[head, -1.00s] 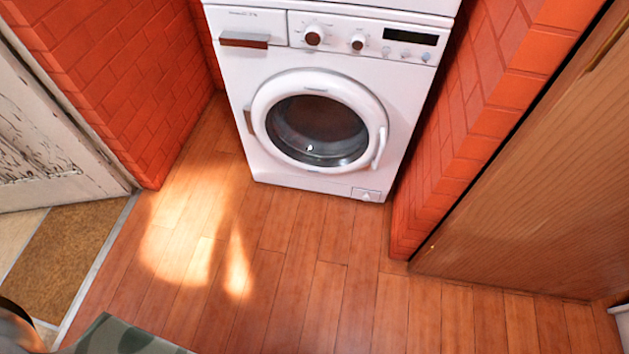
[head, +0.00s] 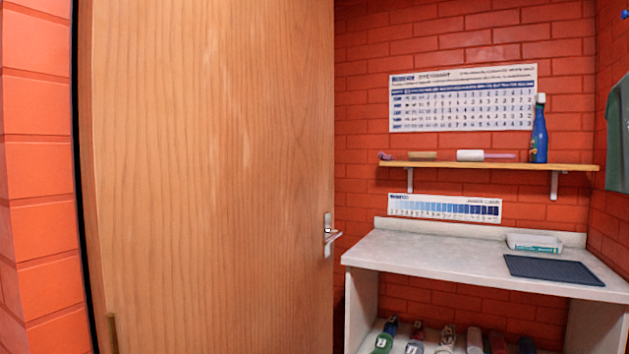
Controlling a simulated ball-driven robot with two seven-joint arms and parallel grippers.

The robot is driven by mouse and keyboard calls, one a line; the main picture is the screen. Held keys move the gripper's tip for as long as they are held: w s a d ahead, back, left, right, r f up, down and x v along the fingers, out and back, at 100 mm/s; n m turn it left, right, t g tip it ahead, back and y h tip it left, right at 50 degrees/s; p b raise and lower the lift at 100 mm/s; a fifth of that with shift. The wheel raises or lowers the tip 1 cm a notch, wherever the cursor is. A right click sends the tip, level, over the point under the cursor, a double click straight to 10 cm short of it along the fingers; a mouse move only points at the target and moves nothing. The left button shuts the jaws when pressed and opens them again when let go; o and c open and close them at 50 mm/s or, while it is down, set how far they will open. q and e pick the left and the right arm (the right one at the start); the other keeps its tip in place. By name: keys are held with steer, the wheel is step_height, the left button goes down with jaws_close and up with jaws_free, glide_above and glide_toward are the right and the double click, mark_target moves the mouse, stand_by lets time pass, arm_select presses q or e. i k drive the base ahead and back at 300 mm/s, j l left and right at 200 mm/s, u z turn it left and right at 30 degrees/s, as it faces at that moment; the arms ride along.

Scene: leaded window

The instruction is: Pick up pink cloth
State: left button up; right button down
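I see no clear pink cloth. A small pinkish-purple item (head: 385,156) lies at the left end of the wall shelf (head: 480,165), too small to identify. A thin pinkish item (head: 501,156) lies on the same shelf beside a white roll (head: 470,155); I cannot tell whether it is cloth. Neither of my grippers is in view.
A wooden door (head: 210,180) with a metal handle (head: 328,236) fills the left and middle. Right of it, a pale counter (head: 450,256) holds a white tray (head: 533,243) and dark mat (head: 553,269). A blue bottle (head: 539,135) stands on the shelf.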

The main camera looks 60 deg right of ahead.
mark_target(381, 155)
steer(key=i+l+z, duration=0.7)
steer(key=z, duration=1.6)
